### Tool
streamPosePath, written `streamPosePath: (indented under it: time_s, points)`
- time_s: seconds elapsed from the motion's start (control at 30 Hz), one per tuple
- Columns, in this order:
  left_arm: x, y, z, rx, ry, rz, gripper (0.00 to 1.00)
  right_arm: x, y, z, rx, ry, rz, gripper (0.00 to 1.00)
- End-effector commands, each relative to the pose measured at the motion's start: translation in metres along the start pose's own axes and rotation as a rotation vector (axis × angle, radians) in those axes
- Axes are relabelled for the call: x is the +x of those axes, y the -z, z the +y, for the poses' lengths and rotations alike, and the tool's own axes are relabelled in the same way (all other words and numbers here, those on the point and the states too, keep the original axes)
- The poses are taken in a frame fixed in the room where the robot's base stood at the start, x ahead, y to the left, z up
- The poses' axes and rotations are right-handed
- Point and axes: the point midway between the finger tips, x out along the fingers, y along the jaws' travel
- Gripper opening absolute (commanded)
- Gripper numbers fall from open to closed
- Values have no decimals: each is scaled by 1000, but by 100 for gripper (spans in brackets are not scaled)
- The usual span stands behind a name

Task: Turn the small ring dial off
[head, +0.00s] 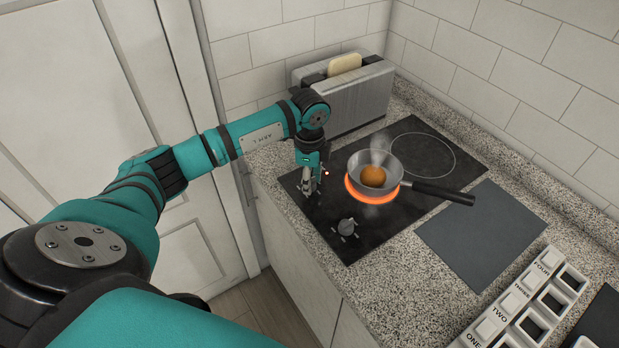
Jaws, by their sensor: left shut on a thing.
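A black cooktop (350,252) is set in the speckled counter. My left gripper (310,190) points down at its left edge, shut on a dial there. The fingers mostly hide this dial, so its setting cannot be told. A second dial (347,228), grey, stands free nearer the front. A small red light (326,173) shows just right of my gripper. One ring (392,194) glows orange under a steaming pan (398,161). The other ring (452,158), at the back right, is dark. My right gripper is not in view.
The pan holds a round orange-brown item (372,177), and its black handle (443,193) points right. A toaster (352,107) with bread (344,65) stands behind my gripper. A dark mat (482,236) and a white numbered rack (507,303) lie to the right.

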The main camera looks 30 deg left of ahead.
Motion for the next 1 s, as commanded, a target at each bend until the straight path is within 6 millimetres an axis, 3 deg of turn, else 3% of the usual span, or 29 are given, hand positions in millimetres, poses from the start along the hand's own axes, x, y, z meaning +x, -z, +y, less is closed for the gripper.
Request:
streamPosePath:
  time_s: [0.63, 0.67, 0.7, 0.83, 1.0]
  points:
    - [-2, 0, -2, -56, 5, 2, 1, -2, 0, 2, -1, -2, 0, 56]
    - [-2, 0, -2, -56, 5, 2, 34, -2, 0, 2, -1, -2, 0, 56]
    - [-2, 0, -2, -56, 5, 2, 40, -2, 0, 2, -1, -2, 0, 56]
    - [-1, 0, -1, -55, 4, 1, 56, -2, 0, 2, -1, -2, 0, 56]
    - [-1, 0, -1, -54, 2, 1, 56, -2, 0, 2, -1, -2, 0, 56]
